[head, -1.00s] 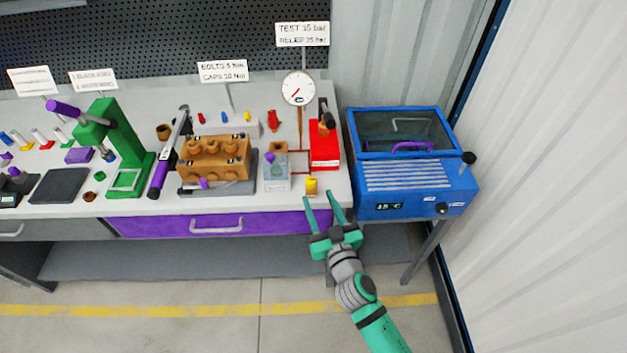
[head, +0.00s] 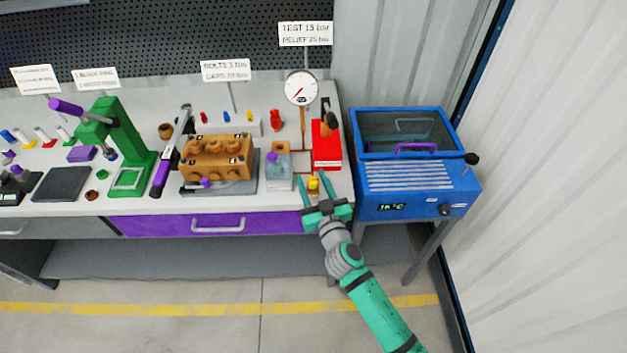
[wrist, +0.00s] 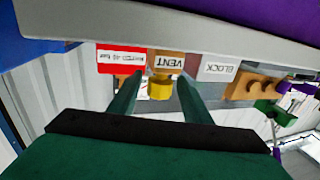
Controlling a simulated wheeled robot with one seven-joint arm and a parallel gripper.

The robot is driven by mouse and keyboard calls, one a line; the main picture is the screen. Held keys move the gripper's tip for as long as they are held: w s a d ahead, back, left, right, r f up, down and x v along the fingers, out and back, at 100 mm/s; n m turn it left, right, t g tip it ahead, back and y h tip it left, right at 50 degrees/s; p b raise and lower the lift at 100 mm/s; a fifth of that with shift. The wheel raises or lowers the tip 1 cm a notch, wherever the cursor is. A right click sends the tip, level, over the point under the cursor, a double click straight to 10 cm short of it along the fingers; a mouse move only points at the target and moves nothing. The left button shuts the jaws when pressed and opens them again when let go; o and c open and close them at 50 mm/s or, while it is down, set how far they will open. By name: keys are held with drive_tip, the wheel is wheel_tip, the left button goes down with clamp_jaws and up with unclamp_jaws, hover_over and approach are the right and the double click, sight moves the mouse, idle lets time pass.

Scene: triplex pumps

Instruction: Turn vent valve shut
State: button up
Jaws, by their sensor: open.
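The vent valve shows as a yellow knob (head: 313,183) at the bench's front edge, below the red pump box. In the wrist view the yellow knob (wrist: 161,88) sits under an orange block labelled VENT (wrist: 168,62). My gripper (head: 310,180) is open, its two green fingers on either side of the yellow knob. In the wrist view the fingers (wrist: 158,92) also flank the knob, and no firm contact shows. Whether the valve is open or shut cannot be told.
A red box (head: 326,150) with a handle stands behind the knob. A pressure gauge (head: 301,88) rises behind it. A block labelled BLOCK (wrist: 218,68) is beside the vent. A blue heater cabinet (head: 412,185) stands close on the right. The floor in front is clear.

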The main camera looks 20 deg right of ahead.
drive_tip(key=shift+s+d, duration=0.2)
drive_tip(key=shift+a, duration=0.35)
drive_tip(key=c, duration=1)
drive_tip(key=shift+d, duration=0.1)
drive_tip(key=shift+c, duration=0.2)
